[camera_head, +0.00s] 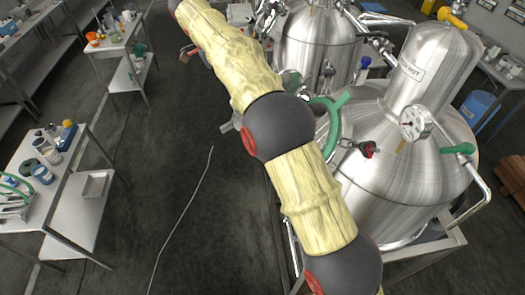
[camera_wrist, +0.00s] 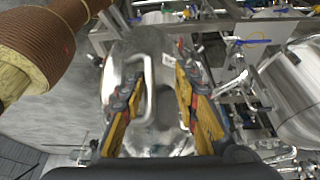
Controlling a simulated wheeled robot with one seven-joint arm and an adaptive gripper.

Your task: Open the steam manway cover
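In the wrist view my gripper (camera_wrist: 161,72) is open, its two yellow-and-black fingers spread apart. Beyond and between them is a shiny rounded metal surface (camera_wrist: 117,60), which looks like a cover, with a pale loop handle (camera_wrist: 150,88). The handle shows between the fingers, nearer the left one, which partly overlaps it in the picture. I cannot tell whether finger and handle touch. No label naming this cover is readable. In the head view my arm crosses the middle up to the top edge, and my gripper is not visible there.
Steel tanks stand at right (camera_head: 408,165) and top centre (camera_head: 318,45) in the head view. The right one carries a gauge (camera_head: 415,123) and green pipe fittings. Side tables with labware (camera_head: 45,150) stand at left. Open dark floor (camera_head: 185,165) lies between, with a thin cable on it.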

